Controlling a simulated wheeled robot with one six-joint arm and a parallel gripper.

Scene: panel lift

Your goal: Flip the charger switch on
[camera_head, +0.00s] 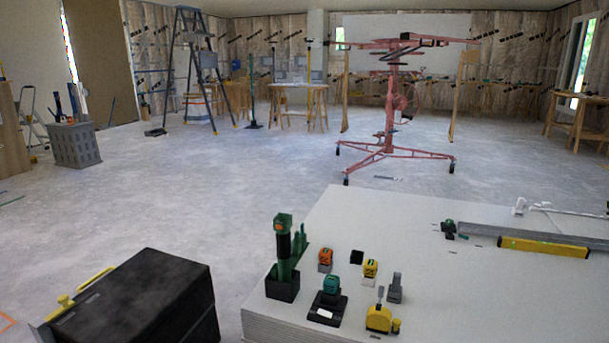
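What looks like the charger (326,309) is a black base with a pale patch on its front. It sits near the front edge of the white panel stack. A teal battery-like block (331,285) stands on it. Its switch is too small to make out, so I cannot tell its position. A green and black tool (283,246) stands upright in a dark holder to its left. My gripper is not in view.
The white panel stack (390,220) also bears orange (325,257) and yellow (370,268) blocks, a yellow tape measure (379,319) and a yellow level (543,247). A black box (130,295) stands at front left. A red panel lift (390,150) stands behind. Open floor lies left.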

